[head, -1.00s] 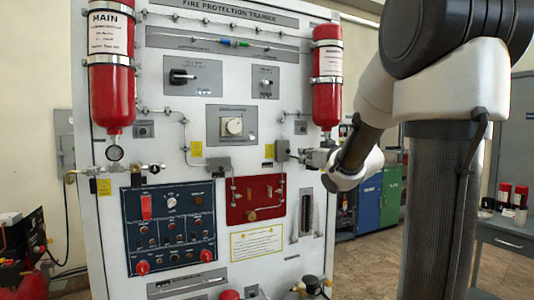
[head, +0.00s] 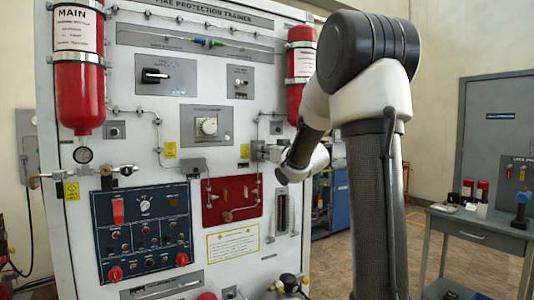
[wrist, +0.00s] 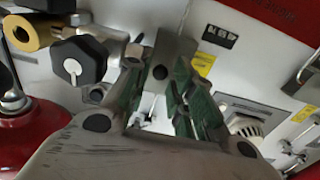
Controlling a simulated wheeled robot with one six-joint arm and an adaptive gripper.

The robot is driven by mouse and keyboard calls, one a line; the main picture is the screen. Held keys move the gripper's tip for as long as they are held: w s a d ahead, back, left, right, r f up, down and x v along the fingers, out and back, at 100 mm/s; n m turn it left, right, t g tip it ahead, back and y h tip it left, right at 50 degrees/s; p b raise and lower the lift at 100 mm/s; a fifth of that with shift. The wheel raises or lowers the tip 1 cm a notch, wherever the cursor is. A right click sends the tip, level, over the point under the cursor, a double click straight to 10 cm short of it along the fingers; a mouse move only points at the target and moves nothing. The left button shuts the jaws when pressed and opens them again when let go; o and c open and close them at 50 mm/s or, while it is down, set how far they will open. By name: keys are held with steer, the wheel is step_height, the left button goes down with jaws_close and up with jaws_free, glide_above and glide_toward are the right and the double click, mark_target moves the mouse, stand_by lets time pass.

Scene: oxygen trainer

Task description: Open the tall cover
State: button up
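The tall cover is probably the tall grey box (head: 256,150) on the right part of the white panel, but I cannot be sure. A grey block (wrist: 174,52), which looks like the same part, lies between and just beyond my fingertips in the wrist view. My gripper (wrist: 160,82) has its green-padded fingers apart, one on each side of the block's near end. I cannot tell whether the pads touch it. In the head view my wrist reaches the panel beside the box and hides most of the gripper.
A red bottle (head: 300,75) hangs just above the gripper's spot. A black knob (wrist: 78,61) and brass fitting (wrist: 27,32) are close to the left finger. A red plate (head: 232,199) and blue switch panel (head: 142,232) sit lower left. A grey table (head: 470,229) stands right.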

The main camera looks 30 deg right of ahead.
mark_target(257, 152)
jaws_close()
steer(key=shift+a+h, duration=0.15)
steer(key=shift+h, duration=0.15)
steer(key=a+m+g+h, duration=0.1)
steer(key=m+h, duration=0.1)
steer(key=h, duration=0.1)
steer(key=a+m+g+h, duration=0.1)
steer(key=m+h, duration=0.2)
steer(key=h, duration=0.1)
steer(key=s+a+m+g+h, duration=0.1)
steer(key=a+m+h, duration=0.1)
steer(key=h, duration=0.1)
steer(key=shift+r, duration=0.1)
steer(key=shift+w+a+m+g+h, duration=0.3)
steer(key=shift+a+m+g+h, duration=0.4)
steer(key=shift+m+g+h, duration=0.85)
steer(key=shift+w+a+m+g+h, duration=0.3)
steer(key=shift+a+m+g+h, duration=0.5)
steer(key=shift+m+g, duration=0.85)
steer(key=shift+w+a+m+g+h, duration=0.3)
steer(key=shift+a+m+g+h, duration=0.3)
steer(key=shift+m+g+h, duration=1.1)
steer(key=shift+n+g+y, duration=0.35)
steer(key=shift+n+g, duration=0.05)
steer(key=shift+n, duration=0.1)
